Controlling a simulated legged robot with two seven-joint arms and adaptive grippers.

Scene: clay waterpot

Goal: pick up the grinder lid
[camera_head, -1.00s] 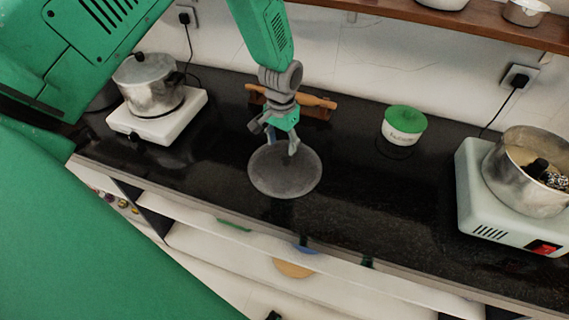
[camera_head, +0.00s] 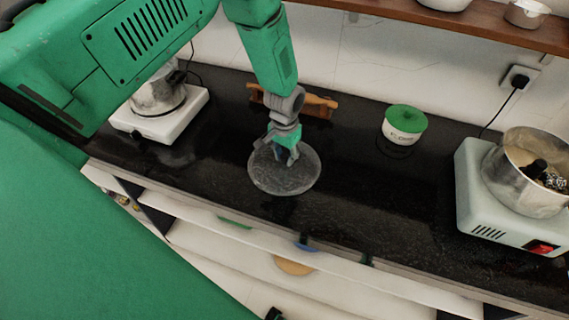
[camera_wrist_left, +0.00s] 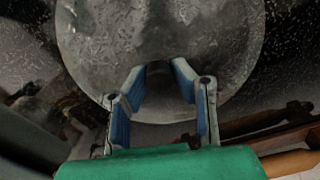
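The grinder lid is a round grey disc (camera_head: 290,182) lying on the black counter. In the left wrist view the lid (camera_wrist_left: 215,40) fills the upper middle, its edge curving below the fingertips. My left gripper (camera_head: 285,160) is low over the back-middle part of the lid in the head view. In the left wrist view its blue-padded fingers (camera_wrist_left: 158,75) are apart, with a small dark shape between the tips that may be the lid's knob. I cannot tell whether the fingers touch it. My right gripper is not in view.
A rolling pin on a wooden stand (camera_head: 318,105) lies behind my left gripper. The white grinder base with a metal pot (camera_head: 525,180) is at far right. A white stove (camera_head: 165,125) with a pot is at left.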

